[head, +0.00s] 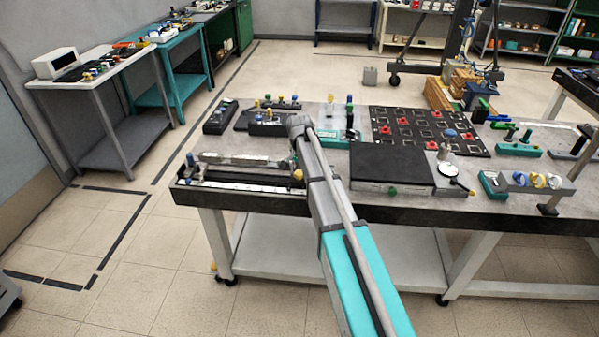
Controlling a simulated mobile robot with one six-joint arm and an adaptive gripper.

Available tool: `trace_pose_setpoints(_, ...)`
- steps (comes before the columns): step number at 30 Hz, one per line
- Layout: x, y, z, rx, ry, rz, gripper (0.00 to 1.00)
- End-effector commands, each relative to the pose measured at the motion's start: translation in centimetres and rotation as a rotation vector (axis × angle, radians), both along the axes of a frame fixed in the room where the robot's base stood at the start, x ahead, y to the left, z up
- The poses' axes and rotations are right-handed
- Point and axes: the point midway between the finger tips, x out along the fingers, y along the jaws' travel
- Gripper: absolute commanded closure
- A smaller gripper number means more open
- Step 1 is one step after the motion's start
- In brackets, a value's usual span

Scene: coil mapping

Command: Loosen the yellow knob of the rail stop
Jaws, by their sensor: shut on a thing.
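A rail assembly (232,187) lies along the front left edge of the work table, with a pale ruled strip and a metal bar. A small yellow knob (298,175) shows at the right end of this rail, right beside my arm. The stop body under it is dark and partly covered by my arm. My arm reaches from the bottom right up over the table's front edge. My gripper is hidden behind my arm, so its fingers and any contact with the knob do not show.
A black flat plate (391,166) lies right of my arm. Behind stand a dark board with red pieces (430,131) and several knobbed fixtures (268,122). A dial gauge (455,169) and a teal-based fixture (528,183) are at right. Floor left of the table is clear.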

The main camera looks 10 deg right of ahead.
Motion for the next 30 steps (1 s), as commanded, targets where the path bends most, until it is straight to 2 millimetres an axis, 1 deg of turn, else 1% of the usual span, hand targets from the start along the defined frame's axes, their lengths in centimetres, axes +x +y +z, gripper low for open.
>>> trace_pose_setpoints(8, -0.02, -0.01, -0.01, 0.000, 0.000, 0.017, 0.96)
trace_pose_setpoints(14, -0.03, 0.00, -0.01, 0.000, 0.000, 0.084, 0.96)
trace_pose_setpoints(30, -0.04, -0.02, -0.02, -0.001, 0.001, 0.440, 0.96)
